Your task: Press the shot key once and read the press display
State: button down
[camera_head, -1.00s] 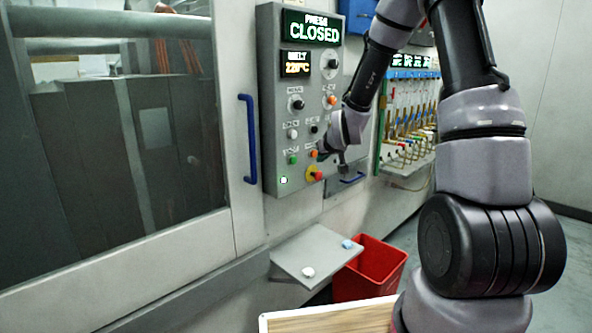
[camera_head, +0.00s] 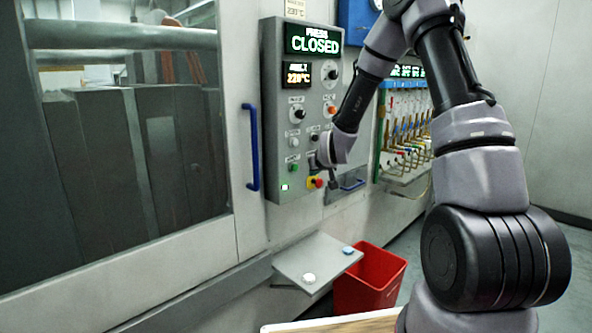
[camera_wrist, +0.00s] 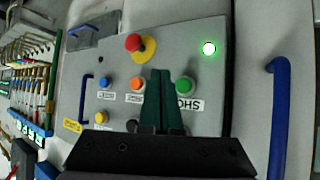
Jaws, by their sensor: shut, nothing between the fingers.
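The press display (camera_head: 313,40) on the grey control panel reads "PRESS CLOSED" in green. The shot key is a green button (camera_head: 293,168) low on the panel; in the wrist view, where the panel appears upside down, the green button (camera_wrist: 185,85) sits beside a partly covered label starting "SHO". My gripper (camera_head: 315,163) is shut and empty in front of the panel's lower part. In the wrist view its fingertips (camera_wrist: 160,73) lie between the green button and an orange button (camera_wrist: 137,84). Whether they touch the panel cannot be told.
A red stop knob on yellow (camera_wrist: 135,43) and a lit lamp (camera_wrist: 209,48) are close by. A blue door handle (camera_head: 250,146) stands left of the panel. The melt display (camera_head: 298,74) reads about 220°C. A grey shelf (camera_head: 318,262) and red bin (camera_head: 370,278) are below.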

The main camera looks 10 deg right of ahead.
jog(key=shift+w+a, duration=0.8)
jog(key=shift+w, duration=0.3)
jog(key=shift+w+a, duration=0.8)
jog(key=shift+w, duration=0.25)
jog(key=shift+w+a, duration=0.1)
jog(key=shift+w, duration=0.05)
dwell(0.4)
jog(key=shift+w+a, duration=0.15)
jog(key=shift+w, duration=0.05)
jog(key=shift+w+a, duration=0.25)
jog(key=shift+w, duration=0.1)
dwell(0.8)
jog(key=shift+s+d, duration=0.5)
jog(key=shift+s, duration=0.2)
jog(key=shift+s+d, duration=0.1)
jog(key=shift+s+d, duration=0.7)
jog(key=shift+s, duration=0.3)
jog(key=shift+s+d, duration=0.65)
jog(key=shift+s, duration=0.3)
